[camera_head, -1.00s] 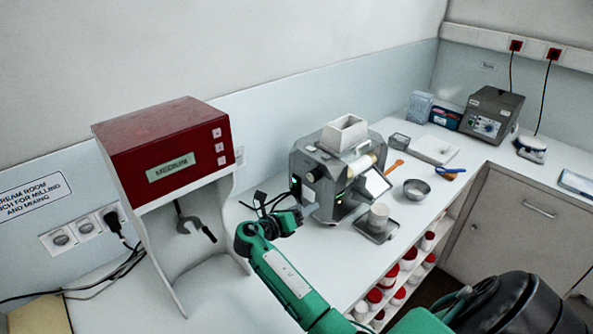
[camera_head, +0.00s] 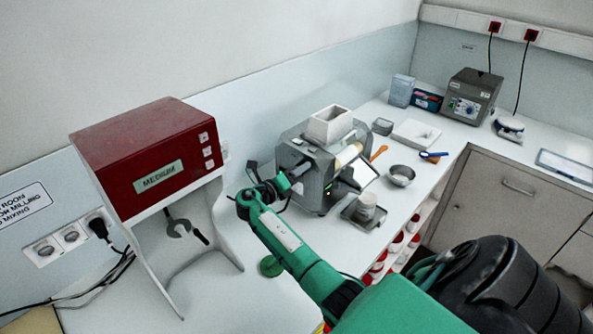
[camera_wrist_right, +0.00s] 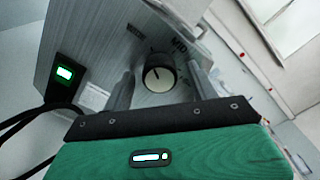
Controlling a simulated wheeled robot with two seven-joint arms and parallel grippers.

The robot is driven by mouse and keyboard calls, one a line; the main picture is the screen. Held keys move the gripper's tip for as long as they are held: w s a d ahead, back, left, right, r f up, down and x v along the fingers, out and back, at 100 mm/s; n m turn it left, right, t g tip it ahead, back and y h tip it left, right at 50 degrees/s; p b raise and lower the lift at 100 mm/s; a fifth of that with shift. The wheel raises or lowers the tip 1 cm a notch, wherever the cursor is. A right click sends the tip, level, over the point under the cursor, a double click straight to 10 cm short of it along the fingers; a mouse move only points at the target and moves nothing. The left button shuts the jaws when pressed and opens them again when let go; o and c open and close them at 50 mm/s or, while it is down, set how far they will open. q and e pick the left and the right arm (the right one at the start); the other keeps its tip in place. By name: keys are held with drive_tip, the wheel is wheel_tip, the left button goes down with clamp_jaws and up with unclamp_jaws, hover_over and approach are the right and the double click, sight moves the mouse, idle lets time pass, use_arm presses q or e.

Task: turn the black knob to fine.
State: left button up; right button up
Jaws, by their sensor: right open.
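The grey mill (camera_head: 318,185) stands on the white bench in the head view. In the right wrist view, a round knob (camera_wrist_right: 158,73) with a pale face and dark rim sits on the mill's grey panel. In the head view the right gripper (camera_head: 298,173) is against the mill's left front and hides the knob. My left gripper is not in view.
A red machine (camera_head: 150,150) labelled "MEDIUM" stands at left. A cup (camera_head: 367,203) on a small tray (camera_head: 350,212) is in front of the mill, with a metal bowl (camera_head: 401,176) to the right. A lit green switch (camera_wrist_right: 65,73) and black cables are beside the knob.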

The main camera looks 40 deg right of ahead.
drive_tip(key=c, duration=0.8)
drive_tip(key=shift+c, duration=0.9)
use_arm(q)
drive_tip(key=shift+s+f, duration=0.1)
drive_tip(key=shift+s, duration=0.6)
